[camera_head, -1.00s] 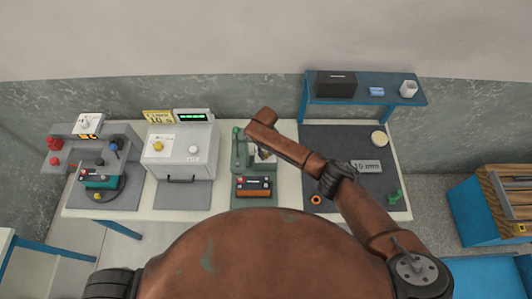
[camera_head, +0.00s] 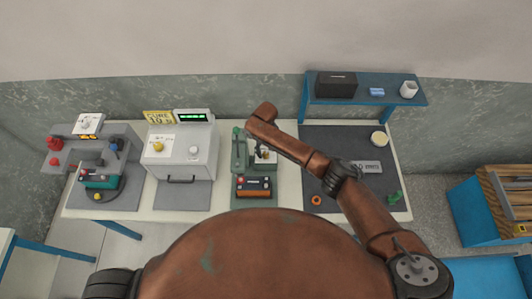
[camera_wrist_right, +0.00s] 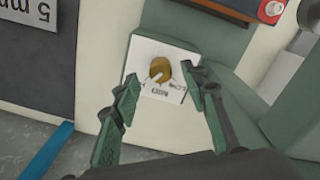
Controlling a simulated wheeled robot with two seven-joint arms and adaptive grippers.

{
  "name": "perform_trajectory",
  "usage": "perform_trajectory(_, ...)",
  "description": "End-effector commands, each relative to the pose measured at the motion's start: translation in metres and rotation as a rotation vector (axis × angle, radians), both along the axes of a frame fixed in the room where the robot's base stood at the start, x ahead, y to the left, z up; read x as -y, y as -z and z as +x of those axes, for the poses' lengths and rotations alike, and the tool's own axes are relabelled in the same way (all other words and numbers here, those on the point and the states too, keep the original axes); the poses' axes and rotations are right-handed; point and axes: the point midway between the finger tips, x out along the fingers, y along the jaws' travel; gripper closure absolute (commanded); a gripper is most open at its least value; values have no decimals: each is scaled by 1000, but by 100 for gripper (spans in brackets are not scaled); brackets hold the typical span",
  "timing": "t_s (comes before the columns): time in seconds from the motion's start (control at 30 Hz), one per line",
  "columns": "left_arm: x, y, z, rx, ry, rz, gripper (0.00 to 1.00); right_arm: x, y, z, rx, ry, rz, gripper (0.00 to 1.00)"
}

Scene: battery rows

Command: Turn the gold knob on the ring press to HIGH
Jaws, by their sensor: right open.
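The gold knob (camera_wrist_right: 160,70) is on a white square label plate (camera_wrist_right: 176,95) on the green ring press (camera_wrist_right: 170,18) in the right wrist view. Printing on the plate reads MED upside down; the other marks are too small to read surely. My right gripper (camera_wrist_right: 161,75) is open, with one green finger on each side of the knob; I cannot tell whether either touches it. In the head view the green press (camera_head: 240,150) stands mid-table, with my right gripper (camera_head: 262,153) over its right side, small and partly hidden by my arm. My left gripper is out of view.
An orange and black battery-like block (camera_head: 254,187) sits at the press's front. Left stands a white oven-like box (camera_head: 190,165) with its own yellow knob (camera_head: 158,147). A dark mat (camera_head: 330,145) lies right, with an orange ring (camera_head: 316,200). A blue shelf (camera_head: 350,98) stands behind.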

Motion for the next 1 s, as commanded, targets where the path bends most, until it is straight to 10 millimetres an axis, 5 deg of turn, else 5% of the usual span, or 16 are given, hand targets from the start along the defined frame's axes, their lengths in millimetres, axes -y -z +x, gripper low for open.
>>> perform_trajectory(0.43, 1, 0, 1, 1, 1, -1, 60, -1, -82, 0, 1, -1, 1, 60)
perform_trajectory(1.0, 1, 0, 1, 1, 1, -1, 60, -1, -91, -1, 0, 0, 0, 60)
